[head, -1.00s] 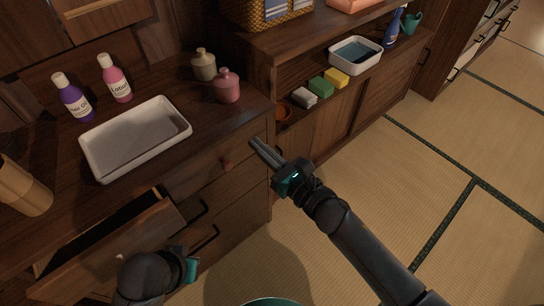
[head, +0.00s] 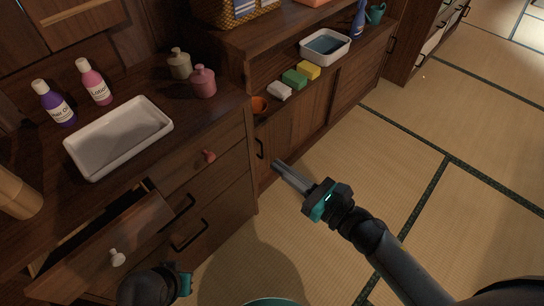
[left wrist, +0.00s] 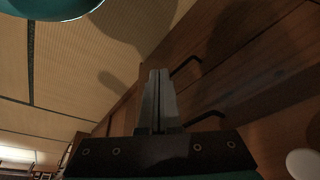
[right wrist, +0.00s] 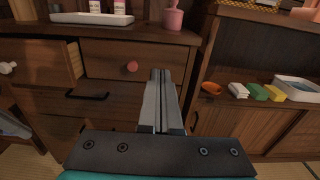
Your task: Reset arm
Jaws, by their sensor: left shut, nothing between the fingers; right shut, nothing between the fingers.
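My right gripper (head: 279,169) is shut and empty, held over the floor in front of the low cabinet in the head view. Its closed fingers also show in the right wrist view (right wrist: 158,75), pointing at the cabinet fronts. My left arm is low at the bottom left of the head view, by the open drawer (head: 110,238), with its fingers hidden there. In the left wrist view my left gripper (left wrist: 159,75) is shut with nothing in it, near the black drawer handles (left wrist: 186,66).
The open drawer with a white knob (head: 117,257) sticks out. A white tray (head: 118,137), purple bottle (head: 56,106), pink bottle (head: 94,84) and two jars stand on the dresser. The shelf holds sponges (head: 294,79) and a basin (head: 325,46). Tatami floor (head: 420,130) is clear at right.

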